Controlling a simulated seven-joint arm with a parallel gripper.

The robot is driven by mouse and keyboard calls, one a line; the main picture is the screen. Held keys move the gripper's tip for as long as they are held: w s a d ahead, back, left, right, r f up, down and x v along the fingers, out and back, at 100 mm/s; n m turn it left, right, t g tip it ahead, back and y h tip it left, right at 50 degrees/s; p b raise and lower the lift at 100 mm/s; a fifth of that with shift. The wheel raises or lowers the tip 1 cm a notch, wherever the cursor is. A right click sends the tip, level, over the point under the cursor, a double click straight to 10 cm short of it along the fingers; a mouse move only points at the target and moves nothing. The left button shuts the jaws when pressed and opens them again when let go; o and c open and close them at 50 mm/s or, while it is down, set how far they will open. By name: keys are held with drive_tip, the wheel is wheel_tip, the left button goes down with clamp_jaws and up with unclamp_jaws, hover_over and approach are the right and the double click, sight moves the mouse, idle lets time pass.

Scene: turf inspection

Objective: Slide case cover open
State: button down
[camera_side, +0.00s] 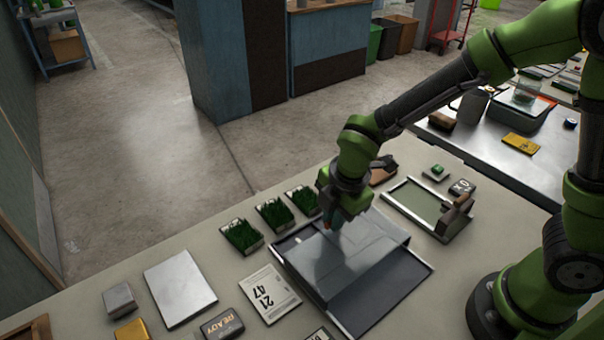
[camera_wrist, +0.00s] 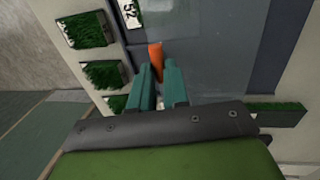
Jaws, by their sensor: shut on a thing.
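The case (camera_side: 375,300) is a shallow dark tray with a pale rim on the bench. Its grey cover (camera_side: 365,248) lies across the middle, with dark floor bare on the near right side and a narrower strip uncovered at the left. My gripper (camera_side: 338,218) reaches down to the cover from above. In the wrist view my gripper's teal fingers (camera_wrist: 158,82) are shut on an orange handle (camera_wrist: 156,54) that stands on the cover (camera_wrist: 195,45). The handle is mostly hidden by the fingers in the side view.
Three grass samples (camera_side: 242,236) line up left of the case. A numbered card (camera_side: 270,293), a silver plate (camera_side: 180,287) and a READY block (camera_side: 222,325) lie further left and near. A framed tray (camera_side: 415,203) stands close on the right. Another grass strip (camera_wrist: 280,114) shows in the wrist view.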

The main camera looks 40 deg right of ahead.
hover_over(360, 257)
drive_tip(key=shift+s+a, duration=0.1)
drive_tip(key=c, duration=1.2)
unclamp_jaws()
drive_tip(key=shift+o, duration=0.5)
drive_tip(key=shift+r, duration=0.1)
drive_tip(key=shift+r, duration=0.35)
drive_tip(key=s+r, duration=0.3)
drive_tip(key=r, duration=1.2)
drive_tip(key=shift+r, duration=0.4)
